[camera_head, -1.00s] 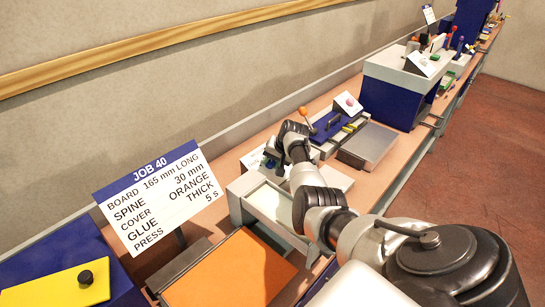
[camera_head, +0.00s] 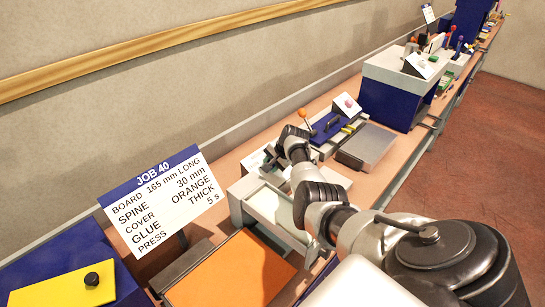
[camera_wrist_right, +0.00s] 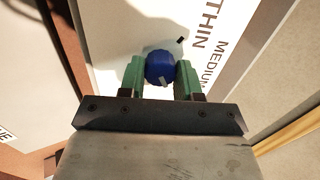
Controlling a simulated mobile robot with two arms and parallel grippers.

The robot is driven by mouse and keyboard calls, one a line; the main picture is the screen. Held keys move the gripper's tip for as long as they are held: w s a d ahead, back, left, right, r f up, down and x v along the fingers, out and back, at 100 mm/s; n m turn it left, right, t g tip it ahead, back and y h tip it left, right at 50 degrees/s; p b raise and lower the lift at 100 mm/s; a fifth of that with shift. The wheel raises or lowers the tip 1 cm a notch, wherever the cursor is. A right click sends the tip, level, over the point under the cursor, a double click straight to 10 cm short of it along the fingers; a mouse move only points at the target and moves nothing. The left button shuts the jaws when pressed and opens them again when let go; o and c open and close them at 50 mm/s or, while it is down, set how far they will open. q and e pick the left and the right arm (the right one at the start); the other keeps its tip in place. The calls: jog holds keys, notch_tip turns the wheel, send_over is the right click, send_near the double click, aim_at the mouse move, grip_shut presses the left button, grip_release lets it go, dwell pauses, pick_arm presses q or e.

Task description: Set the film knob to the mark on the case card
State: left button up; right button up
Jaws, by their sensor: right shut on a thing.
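The case card (camera_head: 158,203) headed JOB 40 stands at the left in the head view. It reads board 165 mm long, spine 30 mm, cover orange, glue thick, press 5 s. In the right wrist view a round blue knob (camera_wrist_right: 159,66) with a small pale mark on its lower edge sits on a white plate (camera_wrist_right: 118,30). The plate reads THIN and MEDIUM at the right, with a short black tick near the knob. My right gripper (camera_wrist_right: 160,72) is shut on the knob, its green fingers on either side. In the head view my arm mostly hides this spot. My left gripper is out of view.
The knob stands by a pale roller-like station (camera_head: 272,207) on the bench. An orange sheet (camera_head: 232,272) lies in front, and a yellow plate with a black knob (camera_head: 60,288) is at lower left. A blue-and-white machine (camera_head: 400,85) stands farther along.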

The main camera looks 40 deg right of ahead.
jog(key=o, duration=0.9)
jog(key=shift+o, duration=0.2)
jog(key=shift+s+d+r, duration=0.1)
jog(key=shift+s+r, duration=0.1)
jog(key=shift+r, duration=0.25)
jog(key=a+v, duration=0.1)
jog(key=v, duration=0.8)
jog(key=shift+s+d+r, duration=0.25)
jog(key=shift+s+d, duration=0.05)
jog(key=shift+d, duration=0.2)
